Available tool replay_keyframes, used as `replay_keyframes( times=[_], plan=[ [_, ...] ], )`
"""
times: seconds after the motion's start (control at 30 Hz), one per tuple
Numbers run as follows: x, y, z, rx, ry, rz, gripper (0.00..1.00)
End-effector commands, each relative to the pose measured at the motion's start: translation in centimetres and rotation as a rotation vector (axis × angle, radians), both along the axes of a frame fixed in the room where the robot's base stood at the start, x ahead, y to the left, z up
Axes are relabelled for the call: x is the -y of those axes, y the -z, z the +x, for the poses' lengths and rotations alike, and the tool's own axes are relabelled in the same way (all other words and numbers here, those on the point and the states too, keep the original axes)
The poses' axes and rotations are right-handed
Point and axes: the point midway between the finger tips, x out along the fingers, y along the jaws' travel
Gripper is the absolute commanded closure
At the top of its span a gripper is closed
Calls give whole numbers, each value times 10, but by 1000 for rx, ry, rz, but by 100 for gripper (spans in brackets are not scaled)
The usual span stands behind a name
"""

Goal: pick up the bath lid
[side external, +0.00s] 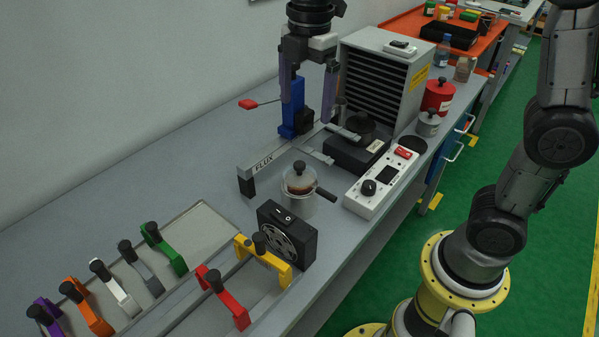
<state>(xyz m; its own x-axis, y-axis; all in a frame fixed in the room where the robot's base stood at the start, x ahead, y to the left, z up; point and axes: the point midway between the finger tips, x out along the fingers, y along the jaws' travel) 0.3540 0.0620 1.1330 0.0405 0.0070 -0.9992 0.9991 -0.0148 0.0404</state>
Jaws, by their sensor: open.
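I take the bath lid to be the round dark lid (362,124) with a small knob, on the black box-shaped unit (345,155) at the middle of the bench; its outline is dark and hard to separate. My gripper (312,124) points down from the top of the side external view, its two purple fingers wide apart and empty. It is to the left of the lid in the picture. A blue upright (293,112) shows by the left finger; I cannot tell its depth from the finger.
A FLUX-marked bracket (262,166), a glass jar (299,190) with a knobbed lid and a white control box (378,185) stand nearby. Behind are a grey slatted cabinet (382,72), a red canister (437,98) and a grey canister (428,125). Several coloured handles fill the front left.

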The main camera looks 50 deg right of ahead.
Motion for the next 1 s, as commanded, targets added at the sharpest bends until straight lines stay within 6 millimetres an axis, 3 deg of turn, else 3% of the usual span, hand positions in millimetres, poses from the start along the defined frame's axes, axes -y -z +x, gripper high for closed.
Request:
replay_keyframes(
  times=[0.27, 0.53, 0.87, 1.0],
  plan=[
    [-8, 35, 4, -47, -17, -9, 0],
    [-7, 84, 4, -46, -15, -8, 0],
    [-8, 111, 4, -44, -15, -8, 0],
    [-8, 131, 5, -46, -15, -9, 0]
  ],
)
